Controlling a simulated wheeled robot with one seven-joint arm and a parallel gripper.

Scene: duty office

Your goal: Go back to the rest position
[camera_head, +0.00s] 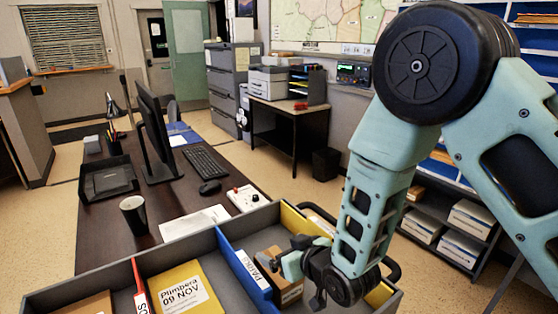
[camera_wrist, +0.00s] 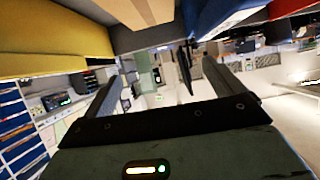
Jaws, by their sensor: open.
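My gripper (camera_head: 288,270) is low at the front of the sorting tray, over or in the compartment between the blue divider (camera_head: 243,268) and the yellow wall (camera_head: 305,228). In the wrist view my gripper (camera_wrist: 160,72) has its two fingers wide apart with nothing between them. A brown cardboard box (camera_head: 289,291) is in that compartment, partly hidden by the gripper. The box also shows at the top of the wrist view (camera_wrist: 140,12), beyond the fingers. I cannot tell whether a finger touches it.
The tray's left compartment holds a yellow envelope (camera_head: 182,289) marked "Plimbera 09 NOV" and a red-edged divider (camera_head: 139,289). The desk behind holds a black cup (camera_head: 134,215), monitor (camera_head: 157,130), keyboard (camera_head: 205,163) and mouse (camera_head: 210,188). Shelves (camera_head: 465,225) stand at right, behind my arm.

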